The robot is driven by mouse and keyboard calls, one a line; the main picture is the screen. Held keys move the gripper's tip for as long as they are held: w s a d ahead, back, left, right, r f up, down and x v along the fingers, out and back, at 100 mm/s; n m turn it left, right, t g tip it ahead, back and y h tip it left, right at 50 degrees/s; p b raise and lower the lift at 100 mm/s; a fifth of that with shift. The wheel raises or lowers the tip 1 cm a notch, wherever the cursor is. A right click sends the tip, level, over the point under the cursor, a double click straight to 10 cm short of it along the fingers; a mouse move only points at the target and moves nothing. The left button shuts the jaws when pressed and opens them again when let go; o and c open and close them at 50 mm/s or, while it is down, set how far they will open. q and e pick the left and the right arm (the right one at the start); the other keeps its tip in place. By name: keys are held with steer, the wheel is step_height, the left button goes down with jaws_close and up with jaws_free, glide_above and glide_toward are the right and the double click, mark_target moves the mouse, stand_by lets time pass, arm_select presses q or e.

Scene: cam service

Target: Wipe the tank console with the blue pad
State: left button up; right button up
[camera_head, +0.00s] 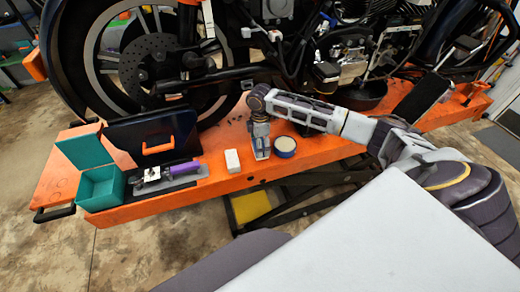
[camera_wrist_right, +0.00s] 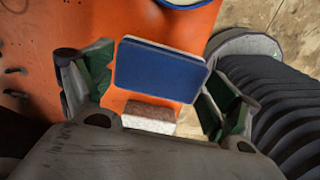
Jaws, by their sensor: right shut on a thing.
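The blue pad (camera_wrist_right: 160,72) is a flat rectangular block with a pale edge. In the right wrist view it lies between the fingers of my right gripper (camera_wrist_right: 155,90), which is shut on it. In the head view my right gripper (camera_head: 261,154) points down at the front edge of the orange lift platform (camera_head: 330,140), and I cannot make out the pad there. A motorcycle (camera_head: 300,60) stands on the platform; its upper part, with the tank console, is outside the head view. My left gripper is not in view.
A white block (camera_head: 232,160) and a round blue-sided tin (camera_head: 285,146) flank my right gripper. Further left are a grey tray (camera_head: 185,181) with a purple item, an open teal box (camera_head: 101,187) and a black case (camera_head: 155,135) with an orange handle.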

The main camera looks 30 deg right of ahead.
steer(key=shift+f, duration=0.7)
steer(key=shift+f+p, duration=0.45)
steer(key=shift+p, duration=0.15)
steer(key=shift+f, duration=0.6)
steer(key=shift+f, duration=0.1)
steer(key=o, duration=0.7)
steer(key=shift+f+b, duration=0.2)
steer(key=shift+b, duration=0.4)
steer(key=r, duration=1.4)
steer(key=shift+a+b, duration=0.3)
steer(key=shift+b, duration=0.05)
